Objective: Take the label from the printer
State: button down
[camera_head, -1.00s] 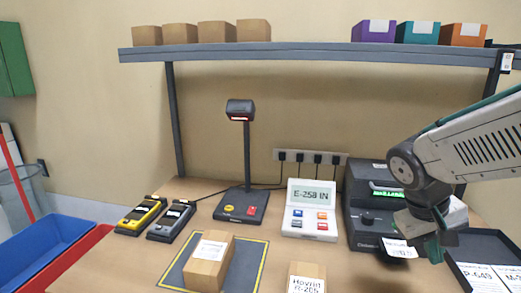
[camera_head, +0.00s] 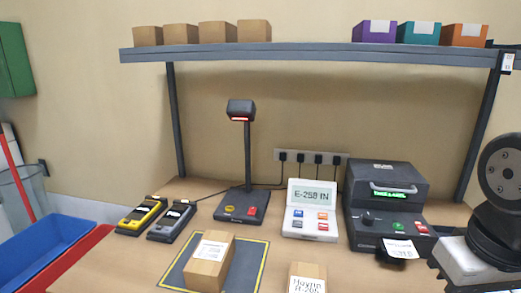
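The label printer (camera_head: 385,200) is a dark box with a lit green display and a light handle bar, at the right of the desk. A white label (camera_head: 400,249) with dark print sticks out low at the printer's front. Nothing of mine touches it. My arm shows at the right edge of the picture, to the right of the printer. My gripper's fingers are not in view, so I cannot see whether they are open or shut.
A display panel (camera_head: 310,210) reading "E-258 IN" stands left of the printer. A scanner on a post (camera_head: 241,160) and two handheld devices stand further left. A cardboard box (camera_head: 208,262) sits on a dark mat, with another box (camera_head: 307,279) at the front. A shelf (camera_head: 300,54) spans above.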

aim_at(403, 249)
jog(key=k, duration=0.5)
jog(key=u, duration=3)
jog(key=k, duration=2.1)
jog(key=z, duration=1.95)
jog(key=i, duration=0.5)
jog(key=u, duration=0.05)
